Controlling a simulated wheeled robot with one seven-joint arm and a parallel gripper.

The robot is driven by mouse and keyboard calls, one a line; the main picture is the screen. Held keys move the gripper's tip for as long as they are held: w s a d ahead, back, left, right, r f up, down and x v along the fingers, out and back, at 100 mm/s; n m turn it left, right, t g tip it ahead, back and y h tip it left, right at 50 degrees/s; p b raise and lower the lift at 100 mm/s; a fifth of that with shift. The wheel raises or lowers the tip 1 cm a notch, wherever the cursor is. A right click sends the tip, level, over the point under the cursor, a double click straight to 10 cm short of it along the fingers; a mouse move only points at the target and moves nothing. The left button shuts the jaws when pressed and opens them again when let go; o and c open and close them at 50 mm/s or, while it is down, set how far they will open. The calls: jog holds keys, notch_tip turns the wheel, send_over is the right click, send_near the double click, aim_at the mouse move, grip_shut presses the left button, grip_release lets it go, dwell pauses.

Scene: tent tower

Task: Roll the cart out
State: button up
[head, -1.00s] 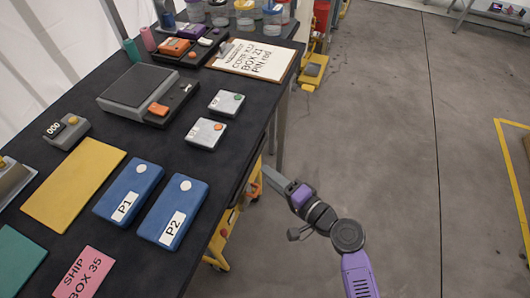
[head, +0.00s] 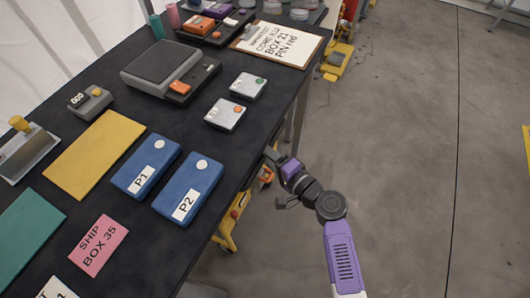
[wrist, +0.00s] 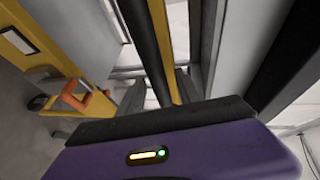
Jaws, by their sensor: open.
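The cart (head: 229,236) is a yellow frame low under the dark table, mostly hidden by the tabletop. A red-orange part shows on it.
The dark table (head: 108,218) holds two blue boxes (head: 145,165), a scale (head: 165,62), white button boxes (head: 225,115), a clipboard (head: 285,45) and coloured cards. A yellow object (head: 335,65) stands beyond the table. The grey floor (head: 400,150) on the right is clear.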

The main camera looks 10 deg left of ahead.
grip_shut()
dwell(1.4)
